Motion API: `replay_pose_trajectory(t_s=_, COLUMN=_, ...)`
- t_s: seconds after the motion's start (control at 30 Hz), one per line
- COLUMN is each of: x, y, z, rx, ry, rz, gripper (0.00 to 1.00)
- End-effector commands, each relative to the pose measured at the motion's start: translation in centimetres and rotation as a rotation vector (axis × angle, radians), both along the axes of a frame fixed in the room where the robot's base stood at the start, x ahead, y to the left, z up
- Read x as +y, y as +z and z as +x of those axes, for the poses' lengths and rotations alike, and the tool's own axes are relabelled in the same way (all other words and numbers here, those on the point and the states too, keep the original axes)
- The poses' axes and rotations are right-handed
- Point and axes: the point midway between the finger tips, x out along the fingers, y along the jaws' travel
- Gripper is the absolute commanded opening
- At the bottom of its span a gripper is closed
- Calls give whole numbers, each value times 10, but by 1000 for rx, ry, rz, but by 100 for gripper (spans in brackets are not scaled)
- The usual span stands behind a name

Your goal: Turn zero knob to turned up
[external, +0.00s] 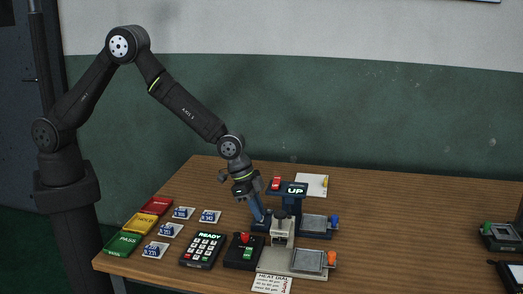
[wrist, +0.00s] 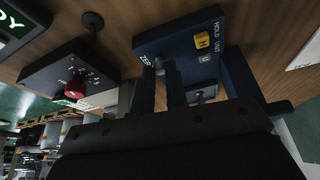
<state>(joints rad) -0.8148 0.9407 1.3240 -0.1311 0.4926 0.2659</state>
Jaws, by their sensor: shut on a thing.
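The zero knob (wrist: 159,69) is a small grey knob beside the partly covered "ZER" lettering on the navy hold unit (wrist: 190,27). My gripper (wrist: 164,78) is shut on the knob, with its blue fingers on either side of it. The fingers hide part of the knob, so I cannot tell its turn angle. In the external view my gripper (external: 261,219) reaches down to the left end of the navy unit. The knob is hidden there. A sign (external: 295,190) above the unit reads "UP".
A yellow H button (wrist: 202,41) is on the hold unit. A black box with a red knob (external: 245,238) and a READY keypad (external: 203,250) stand nearby. Red, yellow and green PASS (external: 122,243) trays and several small cards lie left.

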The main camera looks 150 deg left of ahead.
Motion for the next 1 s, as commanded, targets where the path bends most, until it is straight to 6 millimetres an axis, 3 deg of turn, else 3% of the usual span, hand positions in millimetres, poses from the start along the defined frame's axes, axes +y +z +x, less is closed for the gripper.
replay_pose_trajectory(t_s=0.43, x=0, y=-1, z=-1, rx=1, ry=-27, rz=-2, gripper=0)
replay_pose_trajectory(t_s=0.47, x=0, y=-1, z=-1, rx=1, ry=-27, rz=-2, gripper=19)
replay_pose_trajectory(t_s=0.53, x=0, y=-1, z=-1, rx=0, ry=-26, rz=-1, gripper=33)
replay_pose_trajectory(t_s=0.57, x=0, y=-1, z=-1, rx=1, ry=-26, rz=-1, gripper=35)
replay_pose_trajectory(t_s=0.87, x=0, y=1, z=-1, rx=0, ry=-26, rz=0, gripper=35)
replay_pose_trajectory(t_s=1.0, x=-2, y=12, z=-4, rx=-2, ry=-26, rz=1, gripper=35)
